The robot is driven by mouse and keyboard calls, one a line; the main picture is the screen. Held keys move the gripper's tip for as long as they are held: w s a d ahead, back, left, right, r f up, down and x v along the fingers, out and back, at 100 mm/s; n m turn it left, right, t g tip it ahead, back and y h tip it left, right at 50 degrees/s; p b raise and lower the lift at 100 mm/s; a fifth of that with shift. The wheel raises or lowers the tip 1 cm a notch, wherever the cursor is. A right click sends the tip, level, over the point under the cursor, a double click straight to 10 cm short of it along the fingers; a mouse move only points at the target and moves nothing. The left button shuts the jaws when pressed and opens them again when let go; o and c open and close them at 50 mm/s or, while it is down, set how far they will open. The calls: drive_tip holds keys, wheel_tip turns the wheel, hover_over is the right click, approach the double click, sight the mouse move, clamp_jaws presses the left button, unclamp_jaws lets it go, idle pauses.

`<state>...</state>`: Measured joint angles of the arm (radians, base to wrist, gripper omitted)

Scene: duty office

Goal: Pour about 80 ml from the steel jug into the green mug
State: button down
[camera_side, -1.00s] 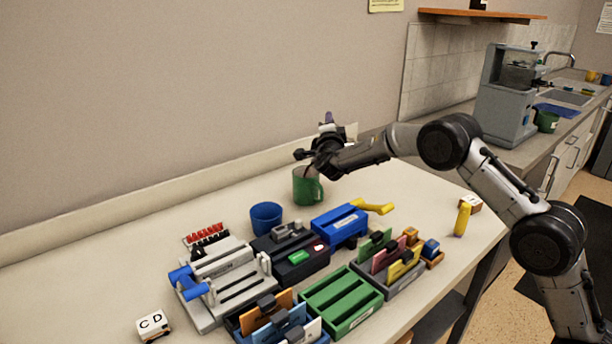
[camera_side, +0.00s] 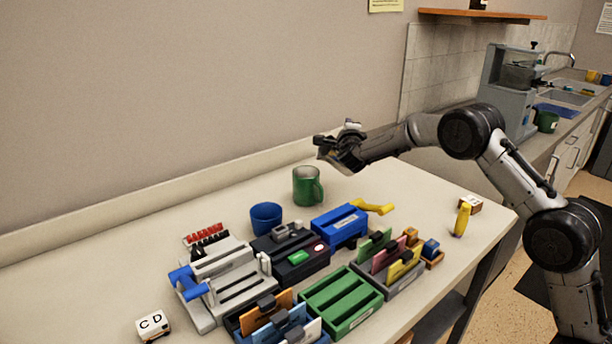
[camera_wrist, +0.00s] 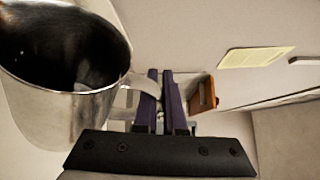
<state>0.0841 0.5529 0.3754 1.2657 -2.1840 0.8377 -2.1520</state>
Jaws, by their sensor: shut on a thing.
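The steel jug (camera_wrist: 62,122) fills the left of the wrist view, its mouth showing a dark inside. I cannot tell how much liquid is in it. My gripper (camera_wrist: 168,92) is shut on the jug's handle. In the side view my gripper (camera_side: 330,148) is in the air above and to the right of the green mug (camera_side: 305,186), apart from it; the jug is hard to make out there. The green mug stands upright on the table, handle to the right. Its contents cannot be made out.
A blue cup (camera_side: 266,218) stands left of the mug. A blue box (camera_side: 340,226), a green tray (camera_side: 341,300) and a grey slotted device (camera_side: 228,280) crowd the front. A yellow object (camera_side: 463,219) stands at right. Another green mug (camera_side: 547,122) is on the far counter.

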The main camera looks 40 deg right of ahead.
drive_tip(key=shift+d+f, duration=0.15)
drive_tip(key=shift+f, duration=0.1)
idle(1.4)
drive_tip(key=shift+s+d+f+m+g+y, duration=0.2)
drive_tip(key=shift+d+f+m+g+y, duration=0.15)
drive_tip(key=shift+f+m, duration=0.35)
drive_tip(key=shift+s+d+f+m+y+b, duration=0.15)
drive_tip(key=shift+s+d+f+m+y, duration=0.4)
drive_tip(key=shift+d+f+m, duration=0.85)
drive_tip(key=shift+s+d+f+m+y+b, duration=0.1)
drive_tip(key=shift+s+d+f+m+y, duration=0.65)
drive_tip(key=shift+f, duration=1.1)
drive_tip(key=shift+s+d+f+m+y+b, duration=0.15)
drive_tip(key=shift+d+f+m+y, duration=0.2)
drive_tip(key=shift+d+f+m, duration=1.05)
